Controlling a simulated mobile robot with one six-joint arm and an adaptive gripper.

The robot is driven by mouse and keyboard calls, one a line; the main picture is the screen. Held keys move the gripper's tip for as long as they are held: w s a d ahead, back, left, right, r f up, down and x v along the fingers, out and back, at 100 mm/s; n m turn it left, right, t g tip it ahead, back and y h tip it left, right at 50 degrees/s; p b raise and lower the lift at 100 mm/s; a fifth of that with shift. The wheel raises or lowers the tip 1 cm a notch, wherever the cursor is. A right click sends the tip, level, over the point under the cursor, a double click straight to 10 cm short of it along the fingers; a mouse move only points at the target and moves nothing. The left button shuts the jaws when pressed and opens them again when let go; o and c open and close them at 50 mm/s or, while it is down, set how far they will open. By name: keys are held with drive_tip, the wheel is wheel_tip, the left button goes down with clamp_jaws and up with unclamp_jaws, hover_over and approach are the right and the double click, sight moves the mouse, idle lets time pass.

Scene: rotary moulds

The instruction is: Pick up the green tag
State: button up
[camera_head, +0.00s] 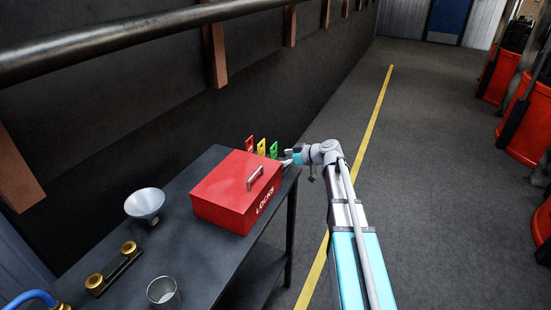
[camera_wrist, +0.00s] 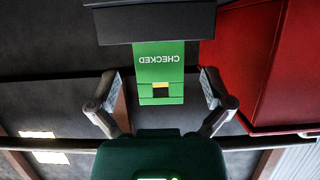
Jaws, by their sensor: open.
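The green tag (camera_head: 273,150) stands upright at the far end of the dark table, beside the red lock box. In the wrist view the green tag (camera_wrist: 160,72) reads "CHECKED" upside down, and its free end with a small slot lies between the fingertips. Its other end meets a dark block (camera_wrist: 150,22). My gripper (camera_wrist: 157,88) is open, one finger on each side of the tag, with a gap on both sides. In the head view my gripper (camera_head: 287,158) is just right of the green tag.
A red tag (camera_head: 250,143) and a yellow tag (camera_head: 261,147) stand left of the green one. The red lock box (camera_head: 236,190) is close by; its red side (camera_wrist: 270,70) fills the wrist view's right.

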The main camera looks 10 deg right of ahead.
sight(274, 158)
drive_tip(key=shift+b+x, duration=0.5)
drive_tip(key=shift+x, duration=1.4)
drive_tip(key=shift+r, duration=0.15)
drive_tip(key=c, duration=0.8)
